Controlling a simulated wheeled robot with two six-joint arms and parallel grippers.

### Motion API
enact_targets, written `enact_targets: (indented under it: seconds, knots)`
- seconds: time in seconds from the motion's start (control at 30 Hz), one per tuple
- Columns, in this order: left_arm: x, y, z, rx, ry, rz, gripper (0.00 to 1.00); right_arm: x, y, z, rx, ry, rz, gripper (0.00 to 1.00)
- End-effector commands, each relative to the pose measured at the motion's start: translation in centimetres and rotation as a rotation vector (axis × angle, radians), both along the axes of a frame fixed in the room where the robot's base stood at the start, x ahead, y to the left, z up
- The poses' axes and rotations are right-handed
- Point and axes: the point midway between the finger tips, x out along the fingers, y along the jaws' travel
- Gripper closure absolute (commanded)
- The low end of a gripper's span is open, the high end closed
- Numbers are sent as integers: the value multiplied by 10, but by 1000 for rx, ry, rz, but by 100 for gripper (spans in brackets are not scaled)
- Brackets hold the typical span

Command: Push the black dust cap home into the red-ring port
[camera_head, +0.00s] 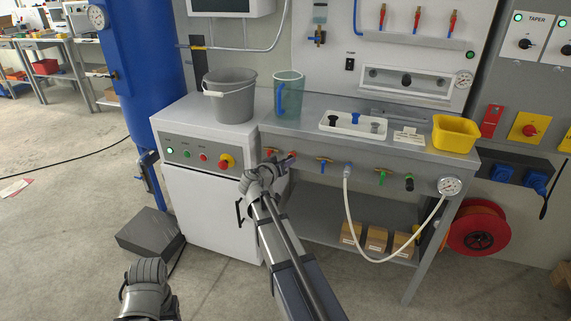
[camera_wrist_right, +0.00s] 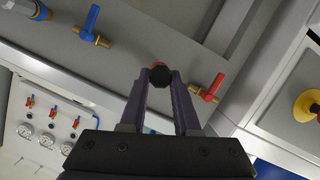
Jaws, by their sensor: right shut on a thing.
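My right gripper (camera_head: 288,160) is at the bench's front panel, between a red-handled valve (camera_head: 270,152) and a blue-handled valve (camera_head: 324,160). In the right wrist view its two fingers (camera_wrist_right: 160,80) are shut on the black dust cap (camera_wrist_right: 160,76). The red-ring port (camera_wrist_right: 158,64) shows as a red rim just behind the cap, mostly covered by it. The cap overlaps the ring in this view; how deep it sits, I cannot tell. In the head view the gripper hides the cap.
The red valve (camera_wrist_right: 207,91) and blue valve (camera_wrist_right: 90,26) flank the fingers. A white tray (camera_head: 352,132) with several plugs, a jug (camera_head: 289,95), a grey bucket (camera_head: 230,100) and a yellow bin (camera_head: 455,135) stand on top. A hose (camera_head: 348,205) loops below the panel.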

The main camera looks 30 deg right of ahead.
Motion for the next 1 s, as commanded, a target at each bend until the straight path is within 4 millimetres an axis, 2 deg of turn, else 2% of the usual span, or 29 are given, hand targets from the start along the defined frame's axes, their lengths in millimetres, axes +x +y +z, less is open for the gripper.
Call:
enact_targets:
  seconds: [0.33,0.37,0.63,1.0]
  knots:
    - [0,0,0,0,0,0,37,1,-2,0,0,0,0,100]
    - [0,0,0,0,0,0,37,1,-1,0,0,0,0,66]
    - [0,0,0,0,0,0,37,1,-2,0,0,0,0,36]
    - [0,0,0,0,0,0,37,-2,2,0,0,0,1,35]
